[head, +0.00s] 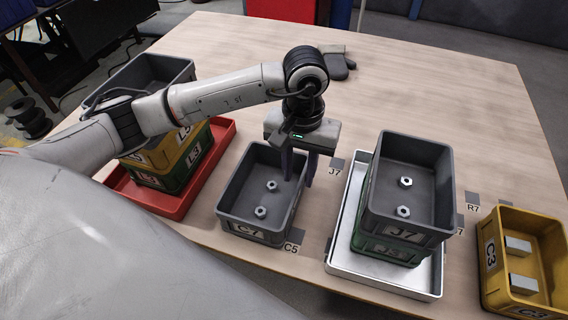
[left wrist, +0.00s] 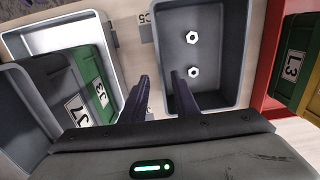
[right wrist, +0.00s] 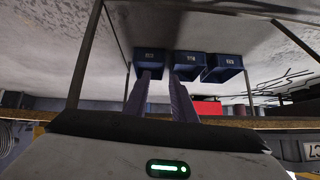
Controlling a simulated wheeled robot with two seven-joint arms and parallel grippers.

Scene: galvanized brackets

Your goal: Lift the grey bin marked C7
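The grey bin marked C7 (head: 247,230) stands upright on the table in the head view, with two hex nuts (head: 266,198) inside. In the left wrist view the same bin (left wrist: 228,60) is at upper middle. My left gripper (head: 298,170) is at its right wall in the head view, pointing down. Its fingers (left wrist: 160,90) are apart, one over the bin's inside and one outside the wall. I cannot tell whether either touches the wall. My right gripper (right wrist: 163,80) is open and empty, away from the table bins; it is not in the head view.
A grey bin marked J7 (head: 402,232) sits on a green bin in a silver tray (head: 383,280) to the right. A red tray (head: 180,206) with stacked bins stands left. A yellow bin C3 (head: 491,258) is far right. A dark grey object (head: 336,62) lies at the back.

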